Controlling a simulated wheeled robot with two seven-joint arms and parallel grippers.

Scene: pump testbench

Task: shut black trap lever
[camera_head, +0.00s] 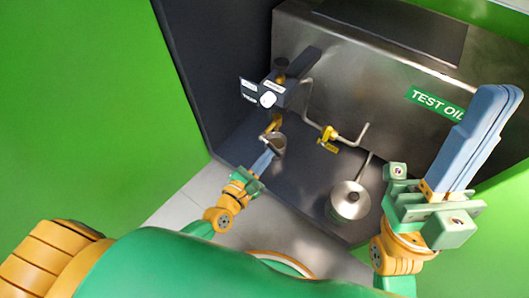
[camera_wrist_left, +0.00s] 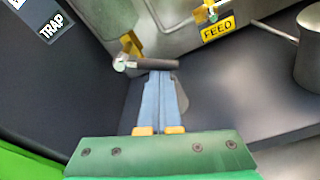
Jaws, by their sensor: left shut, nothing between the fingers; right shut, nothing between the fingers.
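The black trap lever (camera_wrist_left: 157,63) shows in the left wrist view as a short dark bar beside a brass valve body (camera_wrist_left: 131,44). My left gripper (camera_wrist_left: 161,74) is shut and empty, with its blue fingertips right at the lever's underside; I cannot tell whether they touch. In the head view the left gripper (camera_head: 268,153) is low by the brass valve (camera_head: 273,125), and the lever is hard to make out there. My right gripper (camera_head: 498,92) is shut and empty, raised at the right. The TRAP label (camera_wrist_left: 52,28) is at the upper left of the wrist view.
A yellow-handled valve (camera_head: 328,137) with pipes and a FEED label (camera_wrist_left: 217,29) is to the right. A lidded metal pot (camera_head: 348,200) stands on the dark bench (camera_head: 310,185). A steel tank (camera_head: 350,80) closes off the back.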

